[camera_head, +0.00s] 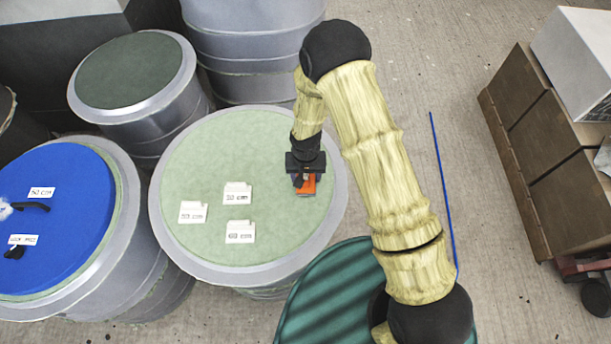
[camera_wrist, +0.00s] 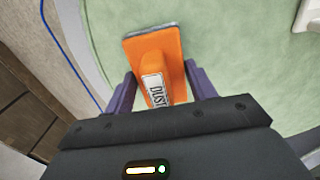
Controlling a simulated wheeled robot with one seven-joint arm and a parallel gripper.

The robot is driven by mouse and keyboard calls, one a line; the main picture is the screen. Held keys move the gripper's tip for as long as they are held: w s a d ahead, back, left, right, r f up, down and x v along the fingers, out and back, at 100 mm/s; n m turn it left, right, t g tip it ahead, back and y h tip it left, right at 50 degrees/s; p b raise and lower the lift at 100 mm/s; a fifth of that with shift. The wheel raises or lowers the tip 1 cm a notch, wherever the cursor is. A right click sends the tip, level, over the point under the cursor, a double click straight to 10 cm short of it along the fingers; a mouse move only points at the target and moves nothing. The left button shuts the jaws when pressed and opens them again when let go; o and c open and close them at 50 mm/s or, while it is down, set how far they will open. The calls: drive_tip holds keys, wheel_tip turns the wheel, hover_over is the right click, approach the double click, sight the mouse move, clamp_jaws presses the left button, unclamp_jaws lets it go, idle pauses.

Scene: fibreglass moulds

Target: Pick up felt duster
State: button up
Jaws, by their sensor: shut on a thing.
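The felt duster (camera_wrist: 155,52) is an orange block with a white label on its raised grip and a grey edge at its far end. In the head view the duster (camera_head: 307,186) is on or just above the right part of a round mould top with a pale green surface (camera_head: 215,145). I cannot tell whether it touches that surface. My gripper (camera_head: 304,176) points down over it. In the wrist view the purple fingers of my gripper (camera_wrist: 160,92) stand on either side of the duster's grip, shut on it. The near end of the duster is hidden by the gripper body.
Several white label cards (camera_head: 239,232) stand on the green top, left of my gripper. A blue-topped mould (camera_head: 60,215) is at left, a dark green one (camera_head: 130,70) behind. A teal ribbed drum (camera_head: 325,290) is in front. A brown cabinet (camera_head: 550,150) stands at right.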

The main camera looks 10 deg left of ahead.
wheel_tip(320, 180, up, 10)
drive_tip(key=shift+f+b, duration=0.25)
drive_tip(key=shift+b, duration=0.55)
